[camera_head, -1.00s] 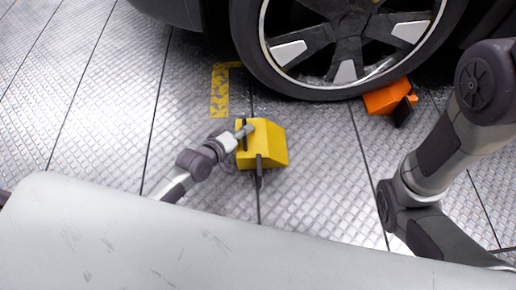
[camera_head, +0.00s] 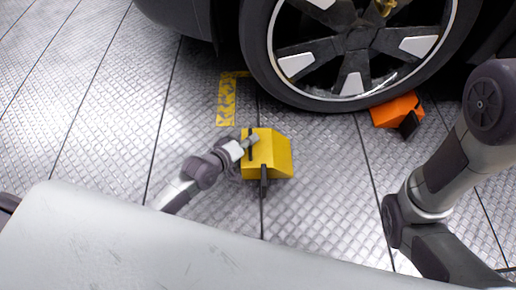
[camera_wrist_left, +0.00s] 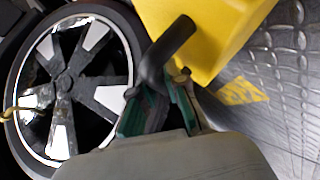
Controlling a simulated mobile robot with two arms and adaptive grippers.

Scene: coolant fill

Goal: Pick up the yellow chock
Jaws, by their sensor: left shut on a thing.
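The yellow chock (camera_head: 278,155) is a wedge-like block with black handle parts, just left of the car wheel in the head view. My left gripper (camera_head: 250,142) reaches it from the left and is shut on its black handle. In the left wrist view, the chock's yellow body (camera_wrist_left: 208,30) fills the top, and its black handle (camera_wrist_left: 167,50) runs down between the green-lined fingers (camera_wrist_left: 160,98). I cannot tell whether the chock touches the floor. My right gripper is out of view.
The car wheel (camera_head: 352,40) stands at the top of the head view. An orange chock (camera_head: 394,109) sits against its right underside. Yellow tape (camera_head: 226,103) marks the floor left of the wheel. The tread-plate floor (camera_head: 95,110) at left is clear.

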